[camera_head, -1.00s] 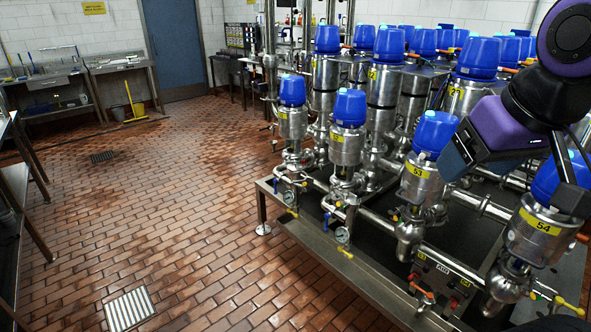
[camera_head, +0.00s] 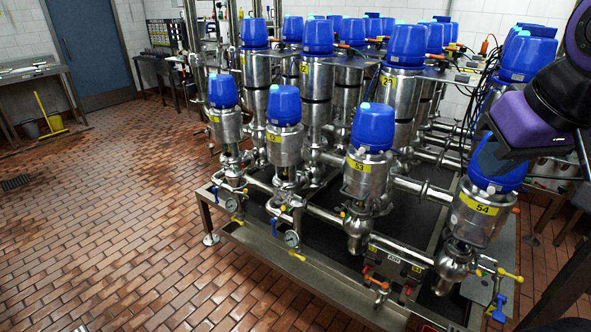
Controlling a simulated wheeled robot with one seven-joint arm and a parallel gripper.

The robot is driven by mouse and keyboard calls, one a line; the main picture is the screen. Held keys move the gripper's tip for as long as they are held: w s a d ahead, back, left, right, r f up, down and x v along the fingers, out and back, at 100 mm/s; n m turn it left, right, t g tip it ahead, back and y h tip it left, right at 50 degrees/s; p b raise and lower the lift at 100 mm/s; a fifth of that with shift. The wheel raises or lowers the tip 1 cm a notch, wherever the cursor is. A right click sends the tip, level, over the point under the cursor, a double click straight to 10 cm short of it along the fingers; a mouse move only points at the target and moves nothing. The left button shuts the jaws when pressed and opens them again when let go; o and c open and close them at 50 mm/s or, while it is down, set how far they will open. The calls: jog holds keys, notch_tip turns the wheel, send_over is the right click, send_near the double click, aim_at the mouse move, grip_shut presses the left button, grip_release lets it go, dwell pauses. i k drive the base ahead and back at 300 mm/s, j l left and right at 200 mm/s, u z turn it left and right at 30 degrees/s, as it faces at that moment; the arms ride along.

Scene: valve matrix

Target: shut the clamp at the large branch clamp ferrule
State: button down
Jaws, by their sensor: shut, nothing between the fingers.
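I cannot single out the large branch clamp ferrule or its clamp; the fittings on the valve pipework are too small to tell apart. The front row of blue-capped steel valves includes valve 53 (camera_head: 367,165) and valve 54 (camera_head: 480,205), both upright, with pipe joints below them. A horizontal steel pipe (camera_head: 405,250) runs between their lower ends. My purple and black arm (camera_head: 535,115) reaches in at the upper right and covers part of valve 54's cap. I cannot make out the fingers of my gripper.
The valves stand on a low metal skid frame (camera_head: 300,262) with pressure gauges and small coloured handles along its front. The tiled floor (camera_head: 110,225) left of it is open. A metal table (camera_head: 35,75) and a blue door (camera_head: 92,50) are at the back left.

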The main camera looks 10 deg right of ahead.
aim_at(249, 183)
jog(key=i+j+z, duration=0.2)
jog(key=j+z, duration=0.15)
jog(key=i+j+z, duration=0.15)
jog(key=j+z, duration=0.2)
jog(key=i+j+z, duration=0.1)
jog(key=j+z, duration=0.75)
jog(key=j, duration=4.15)
